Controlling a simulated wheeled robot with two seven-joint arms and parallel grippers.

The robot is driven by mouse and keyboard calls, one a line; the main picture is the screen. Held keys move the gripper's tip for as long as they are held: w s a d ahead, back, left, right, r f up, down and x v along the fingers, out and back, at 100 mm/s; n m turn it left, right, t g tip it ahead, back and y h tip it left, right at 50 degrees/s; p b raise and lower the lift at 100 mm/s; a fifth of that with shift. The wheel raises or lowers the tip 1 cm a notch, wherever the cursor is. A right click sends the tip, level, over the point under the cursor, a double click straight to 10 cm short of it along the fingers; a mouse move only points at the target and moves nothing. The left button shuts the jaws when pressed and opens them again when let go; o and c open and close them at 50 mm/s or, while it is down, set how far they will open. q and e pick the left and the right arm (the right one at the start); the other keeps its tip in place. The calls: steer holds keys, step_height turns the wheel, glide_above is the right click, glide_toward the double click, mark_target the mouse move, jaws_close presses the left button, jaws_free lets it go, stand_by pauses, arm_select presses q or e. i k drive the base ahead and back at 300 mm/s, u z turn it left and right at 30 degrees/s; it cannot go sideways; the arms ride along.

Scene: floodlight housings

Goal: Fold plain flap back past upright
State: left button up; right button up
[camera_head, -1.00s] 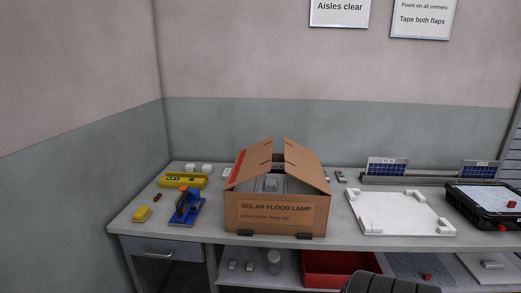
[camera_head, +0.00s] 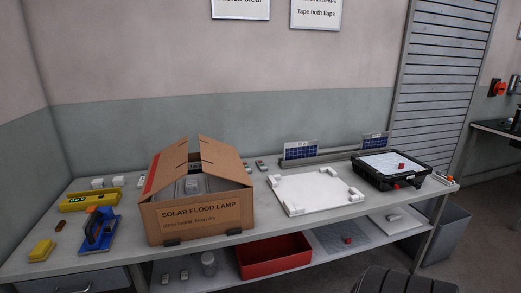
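A brown cardboard box (camera_head: 195,215) labelled SOLAR FLOOD LAMP stands on the workbench. Its two top flaps lean inward like a roof, with a gap between their upper edges. The left flap (camera_head: 172,161) has a red strip (camera_head: 151,172) along it. The right flap (camera_head: 224,160) looks plain brown and slopes down to the right side. Through the open front end a grey housing (camera_head: 192,185) shows inside; its lower part is hidden by the box's front wall. Neither of my grippers is in view.
A blue tool (camera_head: 99,232) and yellow items (camera_head: 88,201) lie left of the box. A white tray with corner blocks (camera_head: 318,193) and a black case (camera_head: 390,172) lie to its right. A red bin (camera_head: 275,260) sits on the lower shelf (camera_head: 225,285).

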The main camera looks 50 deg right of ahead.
mark_target(223, 161)
steer(key=z, duration=1.15)
steer(key=k, duration=0.6)
steer(key=z, duration=1)
steer(key=i, duration=1.35)
steer(key=u, duration=0.7)
steer(key=i, duration=0.35)
steer(key=u, duration=0.4)
